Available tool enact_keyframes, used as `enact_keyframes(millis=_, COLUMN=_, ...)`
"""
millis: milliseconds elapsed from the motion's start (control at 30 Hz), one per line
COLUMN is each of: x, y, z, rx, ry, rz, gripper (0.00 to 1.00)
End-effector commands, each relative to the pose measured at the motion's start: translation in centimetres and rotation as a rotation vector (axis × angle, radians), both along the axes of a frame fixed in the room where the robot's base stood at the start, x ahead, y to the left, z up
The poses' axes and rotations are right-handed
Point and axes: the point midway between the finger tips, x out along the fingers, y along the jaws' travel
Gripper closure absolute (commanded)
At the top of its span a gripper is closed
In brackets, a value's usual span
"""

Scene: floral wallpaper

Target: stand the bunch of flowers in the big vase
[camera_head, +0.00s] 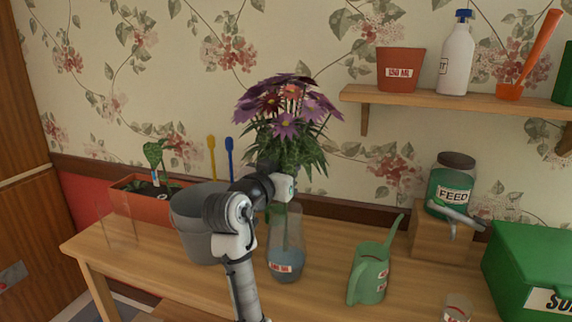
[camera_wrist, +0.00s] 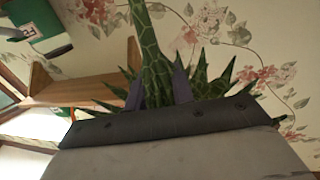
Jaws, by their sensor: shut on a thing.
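The bunch of flowers (camera_head: 285,125), purple and red blooms over green leaves, is upright above the table. My gripper (camera_head: 289,187) is shut on its stems, below the leaves. In the wrist view the green stems (camera_wrist: 152,65) run between the two fingers of my gripper (camera_wrist: 160,88). A tall clear glass vase (camera_head: 287,235) with bluish water low in it and a red-and-white label stands on the table, directly below my gripper in the head view. My wrist hides part of the lower stems, so I cannot tell whether their ends are inside the vase mouth.
A grey bucket (camera_head: 190,225) stands left of the vase, close to my arm. A green watering can (camera_head: 368,275) stands to the right. A planter (camera_head: 128,200), a feed jar (camera_head: 451,185), a green box (camera_head: 530,262) and small glasses (camera_head: 118,232) (camera_head: 456,309) are around. A shelf (camera_head: 455,102) hangs at the right.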

Motion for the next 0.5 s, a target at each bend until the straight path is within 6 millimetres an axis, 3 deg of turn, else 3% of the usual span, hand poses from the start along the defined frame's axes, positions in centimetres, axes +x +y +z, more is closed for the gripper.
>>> enact_keyframes(millis=500, x=0.0, y=0.0, z=-5.2, rx=0.0, ry=-0.001, rz=0.001, gripper=1.0)
